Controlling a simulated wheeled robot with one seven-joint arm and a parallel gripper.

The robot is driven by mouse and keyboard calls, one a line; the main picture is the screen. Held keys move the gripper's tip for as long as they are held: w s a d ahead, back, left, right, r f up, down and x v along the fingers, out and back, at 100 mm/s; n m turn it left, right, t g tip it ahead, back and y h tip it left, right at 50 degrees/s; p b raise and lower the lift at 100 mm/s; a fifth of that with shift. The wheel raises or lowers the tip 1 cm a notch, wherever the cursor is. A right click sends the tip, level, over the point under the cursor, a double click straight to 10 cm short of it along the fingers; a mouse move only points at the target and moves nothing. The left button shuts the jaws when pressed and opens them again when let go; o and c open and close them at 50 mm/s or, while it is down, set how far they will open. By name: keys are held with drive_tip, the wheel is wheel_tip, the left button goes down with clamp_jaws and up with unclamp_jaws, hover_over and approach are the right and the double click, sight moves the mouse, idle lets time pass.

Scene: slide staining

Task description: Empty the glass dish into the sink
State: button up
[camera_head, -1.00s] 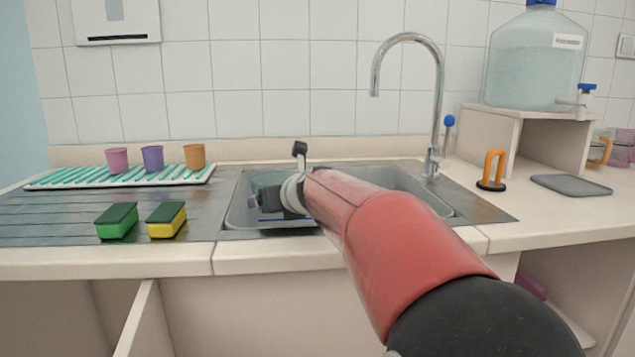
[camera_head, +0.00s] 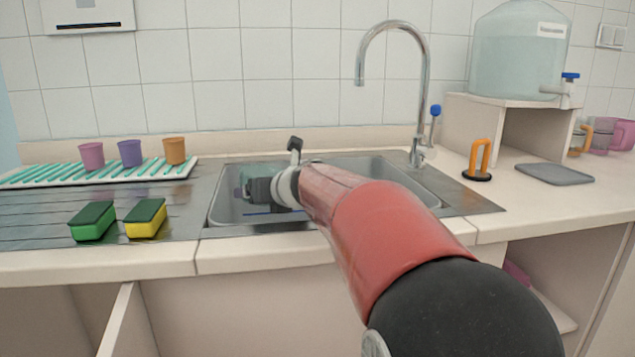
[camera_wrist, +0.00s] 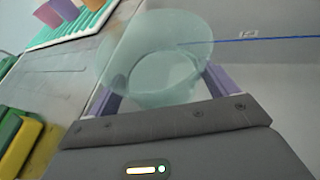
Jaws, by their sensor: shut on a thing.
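The glass dish (camera_wrist: 160,50) is a clear, pale green round vessel. It sits between the two purple fingers of my gripper (camera_wrist: 162,95) in the wrist view, and the gripper is shut on it. In the head view the dish (camera_head: 250,174) shows only partly, behind my gripper (camera_head: 256,190), over the left part of the sink. The sink (camera_head: 225,208) is a grey metal basin set in the counter. My red arm hides part of its front and middle. I cannot tell whether the dish holds any liquid.
A tall chrome faucet (camera_head: 425,90) stands behind the sink at the right. Two sponges, one green (camera_head: 93,222) and one yellow (camera_head: 146,220), lie left of the sink. Several coloured cups stand on a striped mat (camera_head: 40,175). A large water jug (camera_head: 515,55) stands at the right.

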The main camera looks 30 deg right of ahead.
drive_tip(key=shift+d+r+m+y, duration=0.4)
drive_tip(key=shift+d+r+m, duration=0.15)
drive_tip(key=shift+d+m, duration=0.15)
drive_tip(key=shift+d+f+m+t+y, duration=0.3)
drive_tip(key=shift+d+m+y, duration=0.1)
drive_tip(key=shift+d+m, duration=0.3)
drive_tip(key=shift+s+d+r+m+y, duration=0.1)
drive_tip(key=shift+d+r+m+y, duration=0.35)
drive_tip(key=shift+d+m, duration=0.2)
drive_tip(key=shift+d+r+m+t, duration=0.2)
drive_tip(key=shift+r+m+t, duration=0.1)
drive_tip(key=shift+r+m, duration=0.15)
drive_tip(key=shift+d+r+m+y, duration=0.15)
drive_tip(key=shift+r+m+y, duration=0.4)
drive_tip(key=shift+m, duration=0.15)
drive_tip(key=shift+t, duration=0.3)
drive_tip(key=shift+r+m, duration=0.15)
drive_tip(key=shift+m, duration=0.15)
drive_tip(key=shift+d+r+m+t+y+b, duration=0.25)
drive_tip(key=shift+r+m+b, duration=0.15)
drive_tip(key=shift+m, duration=0.2)
drive_tip(key=shift+d+r+m+t+y+b, duration=0.15)
drive_tip(key=shift+r+m+t+b, duration=0.15)
drive_tip(key=shift+m+b, duration=0.25)
drive_tip(key=shift+d+r+m+t, duration=0.25)
drive_tip(key=shift+d+m, duration=0.25)
drive_tip(key=shift+m, duration=0.15)
